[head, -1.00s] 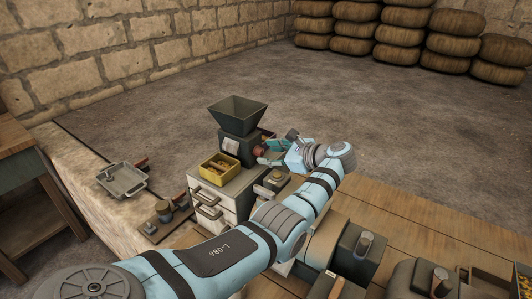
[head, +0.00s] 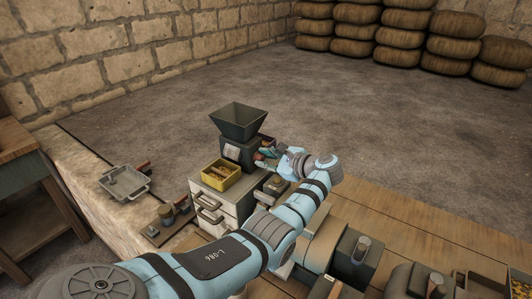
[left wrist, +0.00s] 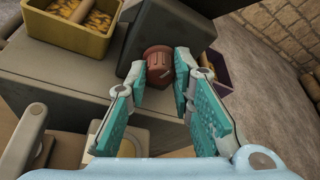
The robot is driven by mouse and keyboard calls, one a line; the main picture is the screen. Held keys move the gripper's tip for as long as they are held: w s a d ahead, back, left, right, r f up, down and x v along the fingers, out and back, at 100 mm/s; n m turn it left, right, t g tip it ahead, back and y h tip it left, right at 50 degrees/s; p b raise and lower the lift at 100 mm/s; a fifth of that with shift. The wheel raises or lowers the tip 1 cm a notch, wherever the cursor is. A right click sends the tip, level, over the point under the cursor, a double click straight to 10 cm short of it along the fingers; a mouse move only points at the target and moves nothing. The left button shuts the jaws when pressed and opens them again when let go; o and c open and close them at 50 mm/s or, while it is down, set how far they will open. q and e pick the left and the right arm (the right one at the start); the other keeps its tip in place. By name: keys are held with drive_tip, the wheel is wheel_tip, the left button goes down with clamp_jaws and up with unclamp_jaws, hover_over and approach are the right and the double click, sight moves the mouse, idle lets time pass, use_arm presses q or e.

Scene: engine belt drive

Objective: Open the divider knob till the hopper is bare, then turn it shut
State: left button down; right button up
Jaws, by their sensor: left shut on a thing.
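The dark, square funnel hopper (head: 238,121) stands on a dark divider body (head: 236,152) with a pale label. Its inner walls look bare, but the bottom is too small to judge. The red-brown ribbed knob (left wrist: 158,66) is on the body's side, partly hidden by my fingers in the head view. My left gripper (head: 265,162) has its teal fingers closed around the knob; the left wrist view shows one finger on each side. A yellow tray (head: 213,184) with orange-brown pieces sits on the cabinet in front of the body. My right gripper is not in view.
A dark purple bin (left wrist: 221,68) stands on the body's other side. The pale drawer cabinet (head: 205,213) bears the divider. A grey pan (head: 125,183) lies on the stone ledge at left. A wooden surface (head: 400,220) spreads right.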

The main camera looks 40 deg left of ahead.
use_arm(q)
drive_tip(key=shift+s+d+r+n+t+p, duration=0.1)
drive_tip(key=shift+r+n+t+p, duration=0.1)
drive_tip(key=shift+n+t+p, duration=0.3)
drive_tip(key=shift+f+n, duration=0.35)
drive_tip(key=shift+n, duration=0.35)
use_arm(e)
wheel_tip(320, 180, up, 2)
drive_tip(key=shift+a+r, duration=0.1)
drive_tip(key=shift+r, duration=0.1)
use_arm(q)
drive_tip(key=c, duration=1.4)
unclamp_jaws()
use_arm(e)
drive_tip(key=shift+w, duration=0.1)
use_arm(q)
drive_tip(key=v, duration=1.2)
drive_tip(key=shift+f, duration=0.25)
drive_tip(key=shift+s, duration=0.1)
